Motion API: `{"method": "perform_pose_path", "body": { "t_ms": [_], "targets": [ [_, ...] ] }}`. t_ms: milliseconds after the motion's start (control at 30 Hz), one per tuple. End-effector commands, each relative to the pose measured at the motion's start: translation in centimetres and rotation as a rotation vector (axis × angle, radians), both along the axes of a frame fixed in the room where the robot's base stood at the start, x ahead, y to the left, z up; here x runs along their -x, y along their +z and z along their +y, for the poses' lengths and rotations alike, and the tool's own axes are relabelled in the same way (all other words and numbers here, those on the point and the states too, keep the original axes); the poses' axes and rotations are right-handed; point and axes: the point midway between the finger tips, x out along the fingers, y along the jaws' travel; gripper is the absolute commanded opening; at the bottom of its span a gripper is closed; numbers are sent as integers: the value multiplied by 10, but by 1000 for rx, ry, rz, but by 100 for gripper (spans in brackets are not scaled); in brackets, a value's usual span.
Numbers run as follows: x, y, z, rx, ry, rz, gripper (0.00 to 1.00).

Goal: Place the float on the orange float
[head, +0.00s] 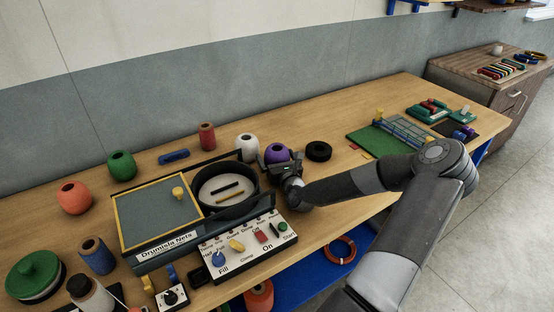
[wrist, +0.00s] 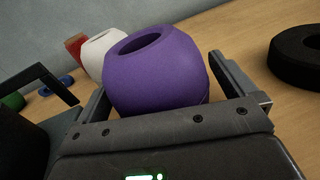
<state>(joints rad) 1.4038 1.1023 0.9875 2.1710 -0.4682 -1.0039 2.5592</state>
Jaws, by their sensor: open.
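A purple float (head: 278,153) with a hole in its top stands upright on the bench, right of the round black pan. It fills the middle of the wrist view (wrist: 155,75). My gripper (head: 283,164) is open, with its fingers (wrist: 160,98) low on either side of the purple float; I cannot tell whether they touch it. An orange float (head: 73,198) stands at the far left of the bench with nothing on it. Another orange float (head: 259,296) shows partly below the bench's front edge.
A black ring (head: 318,151) lies right of the purple float. A white float (head: 246,146), a red cylinder (head: 206,136) and a green float (head: 121,165) stand along the back. The control panel (head: 250,247) and yellow-framed board (head: 133,217) occupy the front left.

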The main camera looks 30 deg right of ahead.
Motion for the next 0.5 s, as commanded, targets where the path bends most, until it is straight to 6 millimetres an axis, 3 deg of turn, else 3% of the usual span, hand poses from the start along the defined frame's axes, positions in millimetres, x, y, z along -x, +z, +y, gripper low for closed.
{"method": "perform_pose_path", "body": {
  "t_ms": [167,500],
  "targets": [
    [0,0,0,0,0,0,100],
    [0,0,0,0,0,0,73]
  ]
}}
